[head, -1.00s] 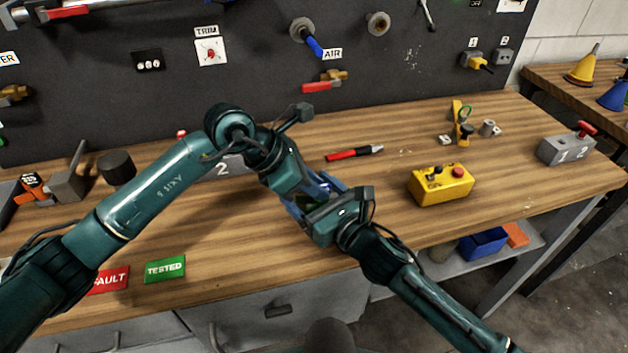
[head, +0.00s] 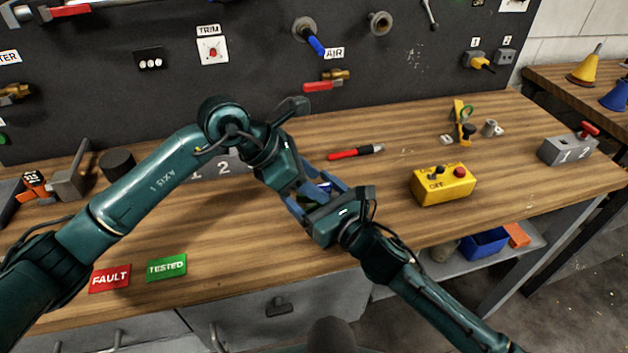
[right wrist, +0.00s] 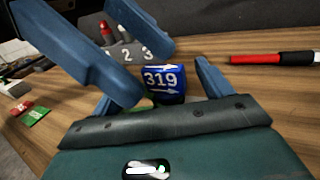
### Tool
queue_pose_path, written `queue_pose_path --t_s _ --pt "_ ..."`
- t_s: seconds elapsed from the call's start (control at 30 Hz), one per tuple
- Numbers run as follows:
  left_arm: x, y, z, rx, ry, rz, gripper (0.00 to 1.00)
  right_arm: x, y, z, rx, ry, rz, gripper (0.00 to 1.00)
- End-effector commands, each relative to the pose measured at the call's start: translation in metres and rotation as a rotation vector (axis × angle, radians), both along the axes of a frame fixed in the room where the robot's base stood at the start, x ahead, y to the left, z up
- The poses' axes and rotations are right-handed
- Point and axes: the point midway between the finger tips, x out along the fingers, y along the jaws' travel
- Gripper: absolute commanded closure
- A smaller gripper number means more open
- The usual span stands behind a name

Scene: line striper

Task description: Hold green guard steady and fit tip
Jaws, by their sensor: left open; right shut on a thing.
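My left gripper (head: 316,189) and right gripper (head: 312,198) meet above the middle of the bench. The left gripper is open; its two blue fingers also show large in the right wrist view (right wrist: 138,65). The blue tip (right wrist: 164,84), marked 319, sits between the right gripper's fingers in that view. A sliver of the green guard (right wrist: 143,106) shows below the tip, mostly hidden by a finger and the gripper body. The right gripper is shut on the guard. I cannot tell whether the tip is fully seated. In the head view the fingers hide most of both parts.
A red and black pen-like tool (head: 355,152) lies behind the grippers. A yellow control box (head: 443,186) stands to the right. A red FAULT plate (head: 110,278) and a green TESTED plate (head: 167,267) lie at the front left. A numbered grey block (head: 222,169) stands behind my left arm.

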Motion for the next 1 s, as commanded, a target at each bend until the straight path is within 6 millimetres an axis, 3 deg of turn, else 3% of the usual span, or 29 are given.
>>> queue_pose_path --t_s 0.7,1.0 --pt "-0.009 0.032 0.038 0.002 -0.002 0.005 0.51 0.001 -0.002 -0.002 -0.004 0.003 -0.004 0.58" --pt "-0.011 0.036 0.043 0.002 -0.001 0.004 0.51 0.001 -0.002 -0.002 -0.004 0.003 -0.004 0.58"
